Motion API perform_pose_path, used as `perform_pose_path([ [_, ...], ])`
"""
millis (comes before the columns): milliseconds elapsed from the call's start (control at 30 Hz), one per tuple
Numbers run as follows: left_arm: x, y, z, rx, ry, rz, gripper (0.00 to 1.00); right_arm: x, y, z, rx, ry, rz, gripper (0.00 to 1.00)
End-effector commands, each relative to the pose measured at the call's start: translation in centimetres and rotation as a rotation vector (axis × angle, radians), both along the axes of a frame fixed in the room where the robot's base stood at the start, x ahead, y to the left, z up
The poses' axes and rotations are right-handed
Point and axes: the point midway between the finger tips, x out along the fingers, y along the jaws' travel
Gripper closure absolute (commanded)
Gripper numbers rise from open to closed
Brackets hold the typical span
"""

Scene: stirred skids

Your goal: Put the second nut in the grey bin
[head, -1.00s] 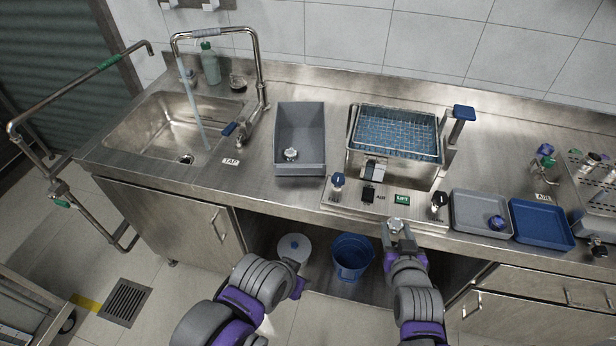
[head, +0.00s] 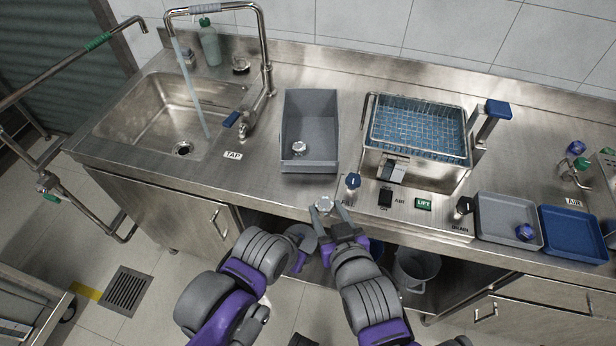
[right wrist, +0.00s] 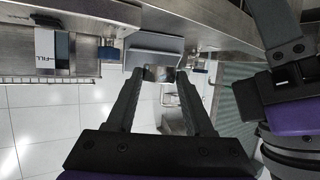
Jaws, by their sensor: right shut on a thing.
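The grey bin (head: 311,108) stands on the counter between the sink and the basket tank. One silver nut (head: 299,149) lies inside it near the front. My right gripper (head: 325,209) is shut on another silver nut (head: 324,202), which it holds in front of the counter's front edge, below the bin in the picture. In the right wrist view that nut (right wrist: 160,74) sits between the two fingertips. My left arm reaches in at the lower left. Its gripper (head: 301,258) is low beside the right arm, and its fingers do not show clearly.
A grey tray (head: 485,233) holding a blue piece and a blue tray (head: 575,240) lie further right. The sink (head: 135,120) has running water.

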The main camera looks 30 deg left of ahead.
Motion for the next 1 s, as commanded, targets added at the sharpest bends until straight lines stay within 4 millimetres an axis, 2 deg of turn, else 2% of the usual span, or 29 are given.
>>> perform_pose_path([
  [167, 0.0, 0.0, -0.2, 0.000, 0.001, 0.000, 0.50, 0.5, 0.4, -0.3, 0.000, 0.000, -0.001, 1.00],
  [633, -0.3, 0.0, -1.9, 0.000, 0.007, 0.000, 0.50, 6.5, 6.0, -4.7, 0.000, 0.000, -0.001, 1.00],
  [1000, -0.4, 0.0, -2.2, 0.000, 0.008, 0.000, 0.50, 9.0, 8.3, -6.4, 0.000, 0.000, -0.001, 1.00],
])
